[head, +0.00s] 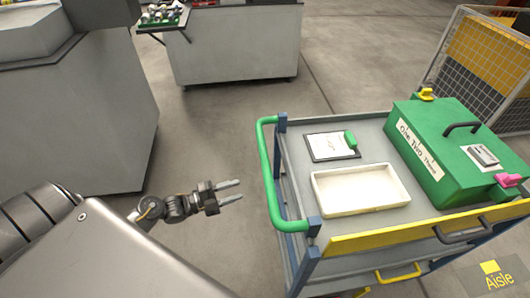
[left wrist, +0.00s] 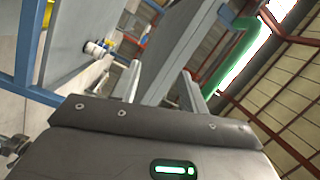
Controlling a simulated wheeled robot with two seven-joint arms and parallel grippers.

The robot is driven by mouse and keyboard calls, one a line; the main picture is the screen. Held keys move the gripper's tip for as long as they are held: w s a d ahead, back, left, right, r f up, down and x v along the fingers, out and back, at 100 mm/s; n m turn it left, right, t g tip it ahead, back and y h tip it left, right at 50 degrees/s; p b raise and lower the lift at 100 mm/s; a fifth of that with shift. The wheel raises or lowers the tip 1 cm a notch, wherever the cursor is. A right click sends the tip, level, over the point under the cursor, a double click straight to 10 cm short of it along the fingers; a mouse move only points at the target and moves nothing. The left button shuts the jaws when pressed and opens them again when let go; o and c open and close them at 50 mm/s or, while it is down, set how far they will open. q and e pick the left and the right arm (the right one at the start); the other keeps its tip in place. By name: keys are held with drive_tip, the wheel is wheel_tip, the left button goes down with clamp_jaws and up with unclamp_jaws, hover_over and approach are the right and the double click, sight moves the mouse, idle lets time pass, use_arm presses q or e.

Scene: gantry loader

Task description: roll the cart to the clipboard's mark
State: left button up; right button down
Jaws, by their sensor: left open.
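The cart (head: 298,172) stands right of centre in the head view, with a grey deck, blue posts and a green push handle (head: 266,180) on its left end. A clipboard (head: 322,148) with a green clip lies on the deck; its marking is too small to read. My left gripper (head: 239,190) is open and empty, a short way left of the handle, with its fingers pointing at it. In the left wrist view the open fingers (left wrist: 160,70) show, with the green handle (left wrist: 235,55) beyond them at upper right. My right gripper is not in view.
A white tray (head: 360,190) and a green case (head: 428,165) ride on the cart. A dark floor panel with a yellow square reads "Aisle" (head: 498,282). Grey cabinets (head: 235,50) stand at the back and left. A wire cage (head: 490,65) stands behind right. Floor between is clear.

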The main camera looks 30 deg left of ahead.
sight(265, 166)
use_arm(q)
wheel_tip(265, 166, up, 11)
drive_tip(key=s+d+m+g+h+p, duration=0.1)
drive_tip(key=m+h, duration=0.3)
drive_tip(key=m, duration=0.2)
drive_tip(key=shift+g+h, duration=0.3)
drive_tip(key=p+x, duration=0.1)
drive_tip(key=x, duration=0.2)
drive_tip(key=p+x, duration=0.2)
drive_tip(key=x, duration=0.2)
drive_tip(key=r+p+x, duration=0.1)
drive_tip(key=p+x, duration=0.1)
drive_tip(key=x, duration=0.2)
drive_tip(key=shift+s+d, duration=0.1)
drive_tip(key=shift+s, duration=0.25)
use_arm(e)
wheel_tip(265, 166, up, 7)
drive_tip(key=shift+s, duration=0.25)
use_arm(q)
drive_tip(key=shift+c, duration=0.2)
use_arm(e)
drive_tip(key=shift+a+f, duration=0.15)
use_arm(q)
clamp_jaws()
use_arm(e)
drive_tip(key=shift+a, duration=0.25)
